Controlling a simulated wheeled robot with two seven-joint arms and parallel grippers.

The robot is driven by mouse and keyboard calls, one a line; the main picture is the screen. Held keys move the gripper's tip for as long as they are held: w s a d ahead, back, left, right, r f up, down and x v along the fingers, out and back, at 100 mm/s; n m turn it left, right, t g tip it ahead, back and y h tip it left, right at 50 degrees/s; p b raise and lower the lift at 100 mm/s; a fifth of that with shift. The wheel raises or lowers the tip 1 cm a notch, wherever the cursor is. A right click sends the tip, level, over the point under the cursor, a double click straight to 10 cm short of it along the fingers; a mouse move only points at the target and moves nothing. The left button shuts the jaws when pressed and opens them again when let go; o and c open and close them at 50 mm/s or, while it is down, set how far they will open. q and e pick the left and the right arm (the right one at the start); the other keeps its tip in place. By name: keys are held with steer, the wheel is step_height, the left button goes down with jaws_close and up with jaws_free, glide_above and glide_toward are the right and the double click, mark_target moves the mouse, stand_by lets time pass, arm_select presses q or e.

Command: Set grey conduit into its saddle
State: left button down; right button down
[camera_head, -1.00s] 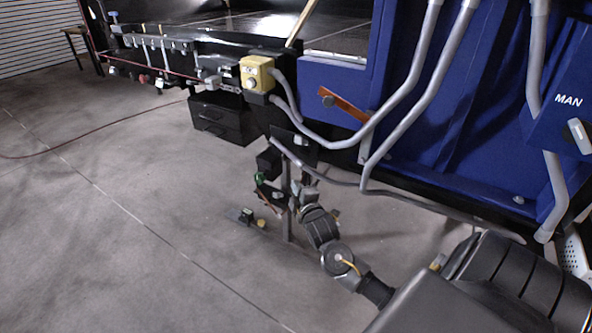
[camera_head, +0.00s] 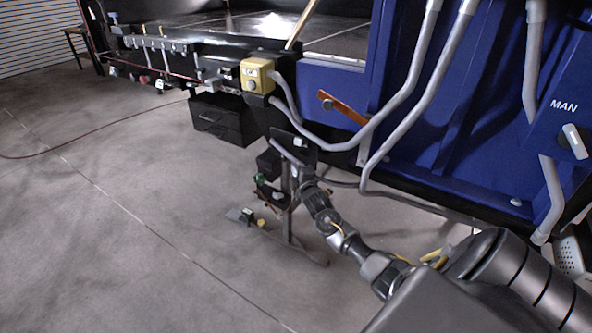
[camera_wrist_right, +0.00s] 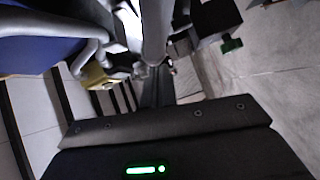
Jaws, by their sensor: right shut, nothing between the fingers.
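A loose grey conduit (camera_head: 287,151) runs from its free end below the yellow box, behind my right wrist, and along the foot of the blue cabinet to the right. My right gripper (camera_head: 303,175) is shut and empty, right at the conduit near its free end. I cannot tell whether they touch. In the right wrist view a grey tube (camera_wrist_right: 154,32) stands large in front of the gripper, likely the conduit. The saddle cannot be made out for certain; a dark plate with a white mark (camera_head: 305,148) is behind the conduit's end. My left gripper is out of view.
A dark stand (camera_head: 288,222) with small parts on its base rises beside my wrist. The yellow box (camera_head: 257,75) and fixed grey pipes (camera_head: 405,85) on the blue cabinet (camera_head: 470,130) are above. The floor at left is mostly clear.

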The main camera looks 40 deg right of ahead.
mark_target(314, 163)
steer(key=shift+d, duration=0.15)
